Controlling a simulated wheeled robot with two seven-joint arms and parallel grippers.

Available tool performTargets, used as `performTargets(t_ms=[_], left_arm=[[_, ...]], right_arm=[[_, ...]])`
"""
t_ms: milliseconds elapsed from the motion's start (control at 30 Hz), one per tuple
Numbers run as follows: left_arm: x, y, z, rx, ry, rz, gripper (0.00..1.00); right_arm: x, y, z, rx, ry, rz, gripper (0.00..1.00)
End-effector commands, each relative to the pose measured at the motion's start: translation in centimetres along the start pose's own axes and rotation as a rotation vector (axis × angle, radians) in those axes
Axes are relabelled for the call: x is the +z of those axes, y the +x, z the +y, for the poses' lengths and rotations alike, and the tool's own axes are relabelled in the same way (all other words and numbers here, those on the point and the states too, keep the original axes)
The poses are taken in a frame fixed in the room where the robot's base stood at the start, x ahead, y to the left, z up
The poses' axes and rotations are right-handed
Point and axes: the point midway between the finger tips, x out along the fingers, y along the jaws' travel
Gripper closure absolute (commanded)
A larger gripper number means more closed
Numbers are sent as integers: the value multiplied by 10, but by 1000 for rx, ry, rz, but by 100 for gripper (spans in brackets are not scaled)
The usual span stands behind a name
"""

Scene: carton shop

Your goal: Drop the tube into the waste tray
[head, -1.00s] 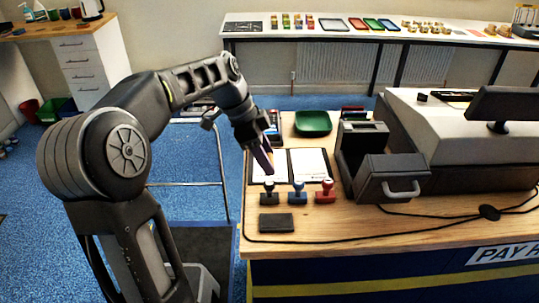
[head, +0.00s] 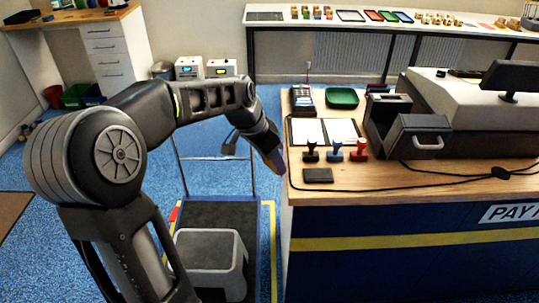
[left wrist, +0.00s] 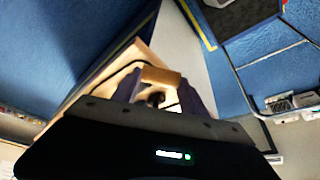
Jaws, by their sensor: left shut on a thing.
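My left gripper (head: 276,163) hangs by the counter's left edge, pointing down. In the left wrist view its two purple fingers (left wrist: 160,90) are closed on a short tan tube (left wrist: 162,77), which lies across between their tips. In the head view the tube cannot be made out. No tray is marked as waste. A green tray (head: 342,98) lies at the back of the counter, right of the gripper. My right gripper is not in view.
A trolley rail (head: 212,157) stands behind the arm.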

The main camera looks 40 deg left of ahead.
Motion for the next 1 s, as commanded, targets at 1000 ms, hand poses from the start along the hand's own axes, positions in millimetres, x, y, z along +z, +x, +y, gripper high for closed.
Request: performTargets(t_ms=[1000], left_arm=[[-66,61,170,-102,-247,-1,93]], right_arm=[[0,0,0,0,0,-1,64]])
